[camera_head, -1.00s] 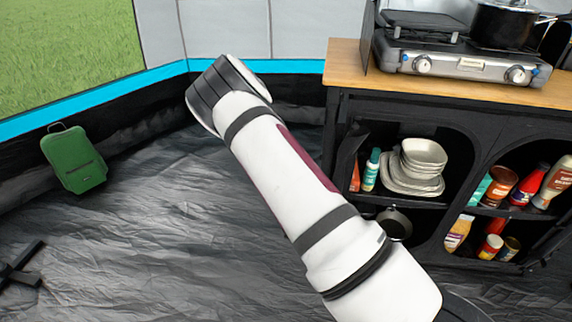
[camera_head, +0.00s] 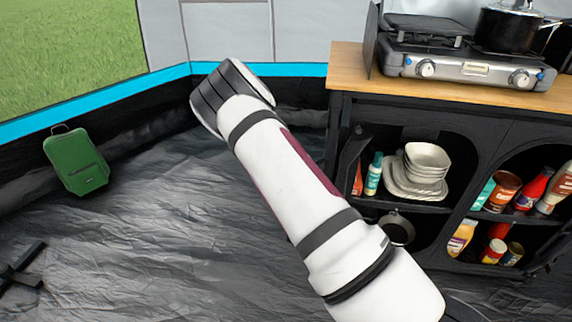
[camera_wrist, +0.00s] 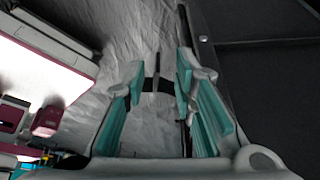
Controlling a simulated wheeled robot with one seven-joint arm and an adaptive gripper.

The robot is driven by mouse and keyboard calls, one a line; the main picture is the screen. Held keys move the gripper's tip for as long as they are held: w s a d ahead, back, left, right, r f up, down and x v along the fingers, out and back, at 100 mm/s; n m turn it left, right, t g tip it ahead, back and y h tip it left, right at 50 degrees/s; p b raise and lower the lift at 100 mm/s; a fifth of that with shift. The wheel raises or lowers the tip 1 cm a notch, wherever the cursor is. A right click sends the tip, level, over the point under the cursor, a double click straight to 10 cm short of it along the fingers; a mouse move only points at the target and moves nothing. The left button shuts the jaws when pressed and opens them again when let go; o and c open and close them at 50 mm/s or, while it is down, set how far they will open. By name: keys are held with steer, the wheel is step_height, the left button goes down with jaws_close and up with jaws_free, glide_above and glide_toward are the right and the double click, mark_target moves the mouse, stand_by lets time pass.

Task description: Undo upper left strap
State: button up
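My gripper (camera_wrist: 158,72) shows in the wrist view with its two teal-padded fingers apart. A dark, narrow band with a thin upright grey piece lies between the fingertips in the picture; I cannot tell whether it is a strap or whether the fingers touch it. The black camping cabinet (camera_head: 465,120) stands at the right in the head view. Its left opening has a dark fabric flap (camera_head: 347,158) at the left edge. No strap can be made out clearly there. In the head view my arm reaches up and left, and my gripper is hidden.
A stove (camera_head: 465,68) with a black pot (camera_head: 508,30) stands on the wooden top. Bowls (camera_head: 425,160) and bottles fill the shelves. The dark floor (camera_head: 170,240) is mostly clear.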

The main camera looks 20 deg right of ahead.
steer(key=v, duration=1.2)
